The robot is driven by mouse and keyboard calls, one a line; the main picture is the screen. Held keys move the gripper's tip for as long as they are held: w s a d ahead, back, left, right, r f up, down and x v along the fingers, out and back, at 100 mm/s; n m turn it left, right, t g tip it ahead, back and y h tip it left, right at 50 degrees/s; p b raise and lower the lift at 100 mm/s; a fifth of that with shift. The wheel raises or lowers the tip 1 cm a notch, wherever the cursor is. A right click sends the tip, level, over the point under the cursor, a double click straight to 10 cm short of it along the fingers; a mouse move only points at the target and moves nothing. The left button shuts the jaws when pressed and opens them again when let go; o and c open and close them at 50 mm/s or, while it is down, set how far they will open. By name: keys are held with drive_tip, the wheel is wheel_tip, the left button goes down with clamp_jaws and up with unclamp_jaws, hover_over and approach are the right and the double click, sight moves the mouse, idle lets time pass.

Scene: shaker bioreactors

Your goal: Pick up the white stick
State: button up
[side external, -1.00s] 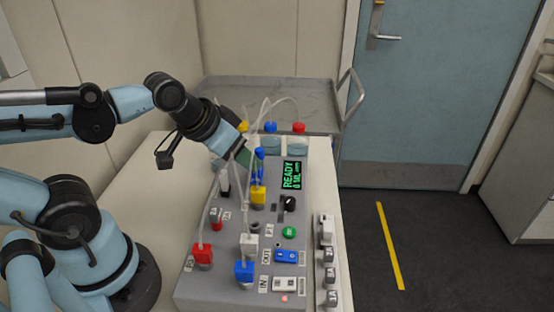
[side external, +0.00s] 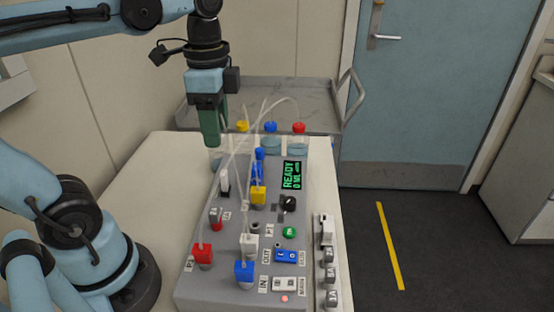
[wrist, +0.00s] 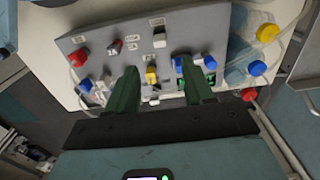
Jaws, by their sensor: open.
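The white stick (side external: 224,180) stands upright on the left side of the grey control panel, toward its back. Its white top (wrist: 159,38) shows in the wrist view, beyond the gap between the fingertips. My gripper (side external: 210,138) has green fingers and points down, above and slightly left of the stick, not touching it. In the wrist view my gripper (wrist: 157,70) has its two fingers apart, with nothing held between them. The lower end of the stick is hard to make out.
The grey panel (side external: 215,285) bears red, yellow, white and blue connectors, with thin clear tubes arching over it close to my fingers. Several capped bottles (side external: 270,140) stand behind it. A metal tray (side external: 320,95) lies farther back. The pale tabletop (side external: 150,180) left of the panel is clear.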

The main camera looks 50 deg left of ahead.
sight(223, 172)
drive_tip(key=shift+f, duration=5.85)
clamp_jaws()
